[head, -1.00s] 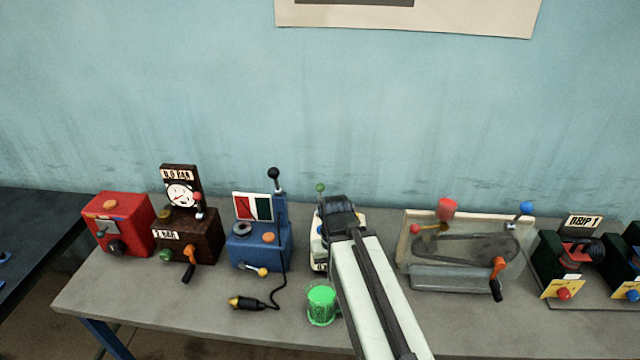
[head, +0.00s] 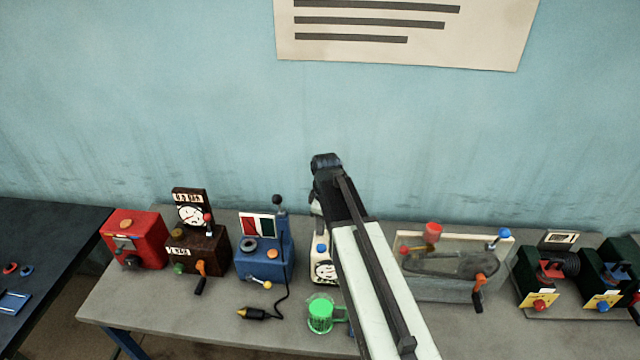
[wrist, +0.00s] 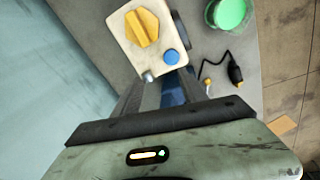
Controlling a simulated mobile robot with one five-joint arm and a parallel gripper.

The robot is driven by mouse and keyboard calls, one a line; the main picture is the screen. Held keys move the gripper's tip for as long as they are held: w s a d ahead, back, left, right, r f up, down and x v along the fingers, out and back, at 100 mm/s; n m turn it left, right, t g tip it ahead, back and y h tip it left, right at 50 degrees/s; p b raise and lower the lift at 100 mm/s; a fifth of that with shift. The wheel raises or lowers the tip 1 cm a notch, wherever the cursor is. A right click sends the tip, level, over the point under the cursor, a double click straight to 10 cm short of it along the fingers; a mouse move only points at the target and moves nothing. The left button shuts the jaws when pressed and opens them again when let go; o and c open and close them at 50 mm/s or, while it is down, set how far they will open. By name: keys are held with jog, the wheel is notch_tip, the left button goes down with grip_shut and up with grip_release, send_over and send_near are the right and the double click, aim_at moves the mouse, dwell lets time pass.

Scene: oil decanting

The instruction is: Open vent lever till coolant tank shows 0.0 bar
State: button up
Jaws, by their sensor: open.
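A brown box (head: 212,255) stands on the bench at left, with a round white dial (head: 193,215) and a sign above it (head: 188,195) too small to read surely. It has a red-tipped lever (head: 208,218), a green knob (head: 179,268) and an orange-handled crank (head: 200,270). A cream box (head: 319,248) with a dial stands partly behind my arm; in the wrist view its yellow knob (wrist: 142,28) and blue button (wrist: 170,57) show. I cannot tell which is the coolant tank. My gripper (head: 325,162) is open, raised over the cream box, holding nothing visible.
A red box (head: 138,240) and a blue box (head: 265,258) flank the brown one. A clear-fronted unit (head: 450,280) and dark green units (head: 540,275) stand right.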

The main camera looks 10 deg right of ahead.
jog(key=w+r+n+p, duration=0.4)
jog(key=w+r+n, duration=0.1)
jog(key=w+r, duration=0.15)
jog(key=shift+t, duration=0.3)
jog(key=f+b, duration=0.2)
jog(key=b, duration=0.1)
jog(key=f+b, duration=0.2)
jog(key=f, duration=0.1)
jog(key=w+f+b, duration=0.1)
jog(key=f+b, duration=0.2)
jog(key=shift+w+d+b, duration=0.1)
jog(key=shift+d+b, duration=0.15)
jog(key=shift+b, duration=0.05)
jog(key=shift+r, duration=0.15)
grip_shut()
dwell(0.3)
